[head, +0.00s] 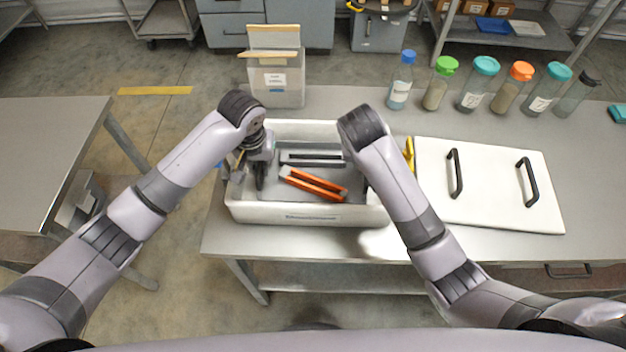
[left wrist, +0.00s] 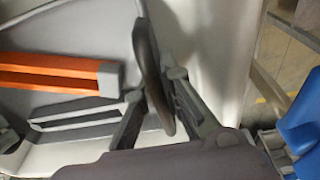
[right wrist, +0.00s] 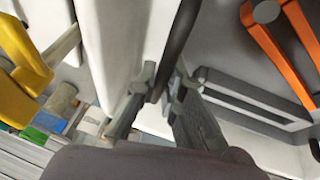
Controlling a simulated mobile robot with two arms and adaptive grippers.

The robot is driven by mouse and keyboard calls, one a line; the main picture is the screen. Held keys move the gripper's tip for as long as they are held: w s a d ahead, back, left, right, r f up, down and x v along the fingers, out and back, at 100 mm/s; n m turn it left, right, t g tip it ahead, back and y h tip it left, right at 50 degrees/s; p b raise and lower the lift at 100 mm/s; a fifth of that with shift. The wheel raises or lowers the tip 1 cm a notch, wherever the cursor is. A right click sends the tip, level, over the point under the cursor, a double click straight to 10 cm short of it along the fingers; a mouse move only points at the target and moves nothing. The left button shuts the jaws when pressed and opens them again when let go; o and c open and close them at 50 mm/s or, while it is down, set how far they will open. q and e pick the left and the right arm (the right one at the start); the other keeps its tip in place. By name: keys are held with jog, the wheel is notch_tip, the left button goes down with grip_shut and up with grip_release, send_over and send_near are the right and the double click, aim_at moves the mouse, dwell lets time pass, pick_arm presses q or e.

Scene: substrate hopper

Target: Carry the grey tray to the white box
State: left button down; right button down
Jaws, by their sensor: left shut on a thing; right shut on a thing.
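The white box (head: 300,214) stands on the metal table in the head view. The grey tray (head: 272,190) is within its rim, with an orange tool (head: 314,184) and a grey bar (head: 312,158) on it. I cannot tell whether the tray touches the box floor. My left gripper (head: 259,176) is at the tray's left end; in the left wrist view it is shut on a dark handle (left wrist: 152,60). In the right wrist view my right gripper (right wrist: 164,78) is shut on the other dark handle (right wrist: 180,35), beside the white wall. My arm hides it in the head view.
A white lid (head: 490,200) with two black handles lies right of the box. A yellow thing (head: 409,153) is between them. A clear container (head: 279,85) stands behind the box. Several bottles (head: 480,85) line the back edge. Another table (head: 45,150) stands at left across a gap.

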pick_arm(q)
jog(key=shift+w+a+f, duration=0.15)
jog(key=shift+a+f, duration=0.2)
jog(key=shift+f, duration=0.05)
pick_arm(e)
jog(key=shift+d+f, duration=0.4)
jog(key=shift+f, duration=0.1)
pick_arm(q)
jog(key=c, duration=2.1)
grip_release()
jog(key=shift+r, duration=0.2)
pick_arm(e)
jog(key=c, duration=2.1)
grip_release()
jog(key=shift+r, duration=0.2)
pick_arm(q)
jog(key=o, duration=0.4)
jog(key=shift+d, duration=0.2)
pick_arm(e)
jog(key=o, duration=0.4)
jog(key=shift+a, duration=0.2)
pick_arm(q)
jog(key=shift+d, duration=0.1)
pick_arm(e)
jog(key=shift+a+r, duration=0.1)
